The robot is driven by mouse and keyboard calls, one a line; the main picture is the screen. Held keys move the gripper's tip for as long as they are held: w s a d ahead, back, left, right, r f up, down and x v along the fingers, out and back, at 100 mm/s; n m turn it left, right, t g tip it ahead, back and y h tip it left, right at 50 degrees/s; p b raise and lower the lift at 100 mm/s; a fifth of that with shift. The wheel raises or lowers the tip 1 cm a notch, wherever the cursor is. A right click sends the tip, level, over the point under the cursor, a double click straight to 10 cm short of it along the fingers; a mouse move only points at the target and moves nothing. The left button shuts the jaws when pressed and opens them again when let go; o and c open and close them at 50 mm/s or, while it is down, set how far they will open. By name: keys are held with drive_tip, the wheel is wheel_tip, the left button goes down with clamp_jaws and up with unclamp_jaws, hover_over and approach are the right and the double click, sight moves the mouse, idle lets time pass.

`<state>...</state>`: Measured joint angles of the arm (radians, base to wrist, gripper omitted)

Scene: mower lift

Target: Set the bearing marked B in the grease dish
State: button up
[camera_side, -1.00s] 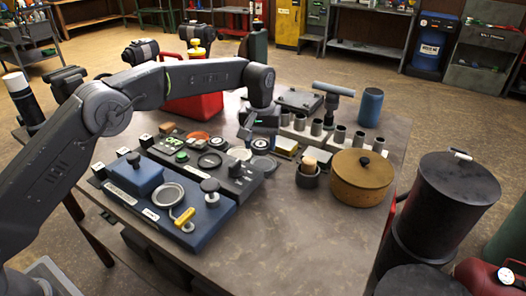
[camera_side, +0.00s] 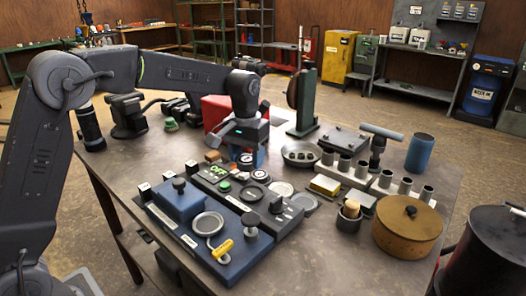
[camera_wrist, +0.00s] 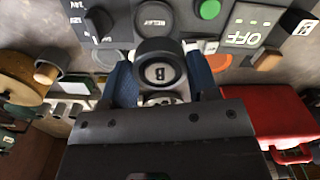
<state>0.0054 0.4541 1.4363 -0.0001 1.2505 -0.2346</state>
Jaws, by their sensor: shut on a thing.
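My gripper (camera_side: 246,150) hangs over the back part of the dark control panel, left of the round dark dish. In the wrist view its blue fingers (camera_wrist: 161,84) are shut on a dark round bearing with a pale face marked B (camera_wrist: 160,73). A second pale round face shows just below it, partly hidden by the gripper body. A shallow grey round plate (camera_side: 207,224) sits on the blue unit.
Upright tubes, a lidded tan pot (camera_side: 407,232) and a blue cylinder (camera_side: 420,152) stand right.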

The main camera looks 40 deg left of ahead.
sight(208, 224)
drive_tip(key=s+m, duration=0.1)
drive_tip(key=s, duration=0.3)
drive_tip(key=s+f+m, duration=0.1)
drive_tip(key=s, duration=0.4)
drive_tip(key=s+f, duration=0.1)
drive_tip(key=s, duration=0.3)
drive_tip(key=shift+s+d+m, duration=0.2)
drive_tip(key=shift+s+m, duration=0.2)
drive_tip(key=shift+f, duration=2.7)
drive_tip(key=shift+r, duration=0.1)
drive_tip(key=shift+r, duration=0.35)
drive_tip(key=shift+f, duration=1)
